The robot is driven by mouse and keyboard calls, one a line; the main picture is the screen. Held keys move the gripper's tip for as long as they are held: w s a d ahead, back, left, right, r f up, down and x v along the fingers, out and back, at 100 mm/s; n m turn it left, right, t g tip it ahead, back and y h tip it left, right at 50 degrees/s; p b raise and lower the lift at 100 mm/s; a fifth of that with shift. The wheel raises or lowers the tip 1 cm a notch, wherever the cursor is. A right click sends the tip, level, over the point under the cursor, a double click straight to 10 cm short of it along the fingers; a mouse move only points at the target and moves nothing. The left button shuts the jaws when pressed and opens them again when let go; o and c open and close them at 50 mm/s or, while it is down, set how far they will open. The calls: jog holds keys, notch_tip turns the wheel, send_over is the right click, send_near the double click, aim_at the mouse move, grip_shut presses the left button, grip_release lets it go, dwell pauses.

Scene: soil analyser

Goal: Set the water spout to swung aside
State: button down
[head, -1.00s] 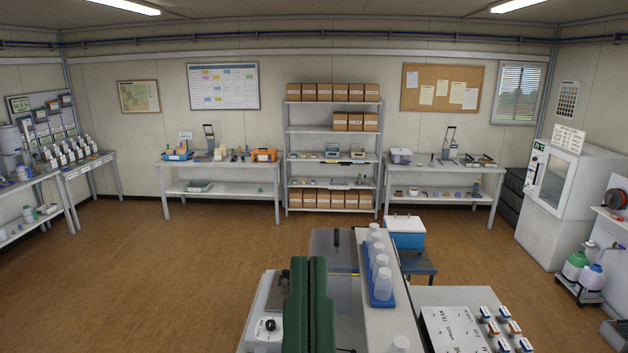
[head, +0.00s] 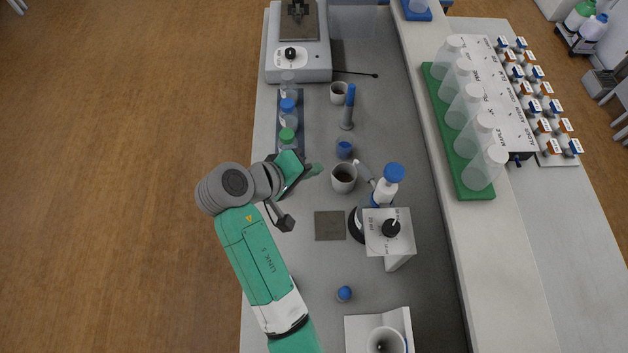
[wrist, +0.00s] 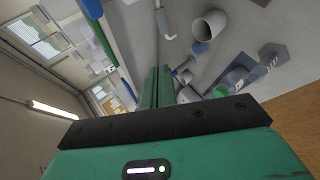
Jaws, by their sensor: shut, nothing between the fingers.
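In the head view, a small dispenser with a white body and blue cap (head: 393,173) stands on the bench. Its pale spout (head: 365,171) points up and left, its tip beside a white cup (head: 343,179) with dark contents. I cannot tell whether the tip is over the cup. My gripper (head: 316,169) is left of the cup, shut and empty, its fingertips pointing right towards it and apart from the spout. In the wrist view my green fingers (wrist: 158,86) are together, and a white cup (wrist: 210,25) lies beyond them.
Behind are a small blue-topped item (head: 344,149), a blue upright tool (head: 348,106) and another cup (head: 339,92). Capped bottles (head: 287,138) stand at the left edge.

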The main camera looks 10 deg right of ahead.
notch_tip(320, 180, down, 2)
jog(key=s+g, duration=0.1)
send_near(362, 173)
jog(key=shift+h, duration=0.4)
jog(key=x, duration=0.7)
jog(key=shift+a+f, duration=0.2)
